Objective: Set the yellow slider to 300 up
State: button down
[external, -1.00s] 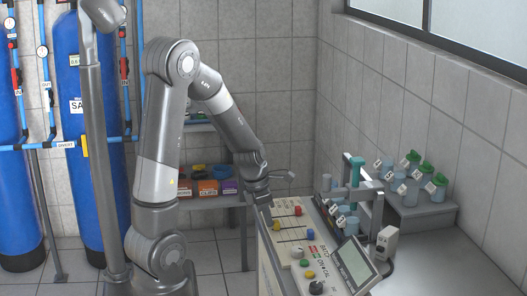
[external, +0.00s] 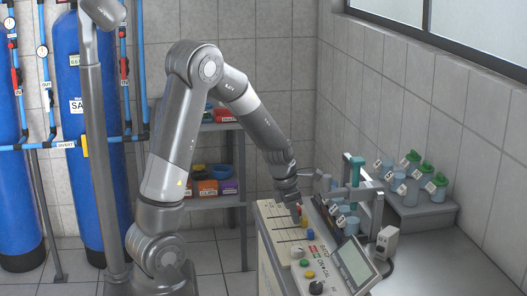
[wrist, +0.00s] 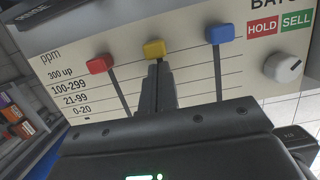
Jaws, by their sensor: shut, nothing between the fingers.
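The control panel (external: 272,212) has three sliders beside a ppm scale. The yellow slider (wrist: 154,48) shows in the wrist view between the red slider (wrist: 99,64) and the blue slider (wrist: 220,34). All three knobs stand at about the same level, in line with the "300 up" label (wrist: 60,74). My gripper (wrist: 161,68) is shut and empty, its tips right at the lower side of the yellow knob; I cannot tell whether they touch. In the external view my gripper (external: 297,222) hides part of the knobs.
A HOLD/SELL sign (wrist: 280,23) and a white dial (wrist: 284,66) are right of the sliders. A tilted screen (external: 355,262) stands at the panel's front right.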

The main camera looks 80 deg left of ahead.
jog(key=s, duration=0.3)
jog(key=shift+s, duration=0.15)
jog(key=v, duration=1)
jog(key=shift+s, duration=0.15)
jog(key=s+d+r+m+t, duration=0.1)
jog(key=s+d+r+m, duration=0.2)
jog(key=d+m, duration=0.5)
jog(key=s+d+r+m+t, duration=0.1)
jog(key=s+d+r+m, duration=0.2)
jog(key=d+m, duration=0.5)
jog(key=s+d+r+m, duration=0.3)
jog(key=d+m, duration=0.5)
jog(key=m, duration=1.2)
jog(key=shift+r+t, duration=0.4)
jog(key=shift+r, duration=0.45)
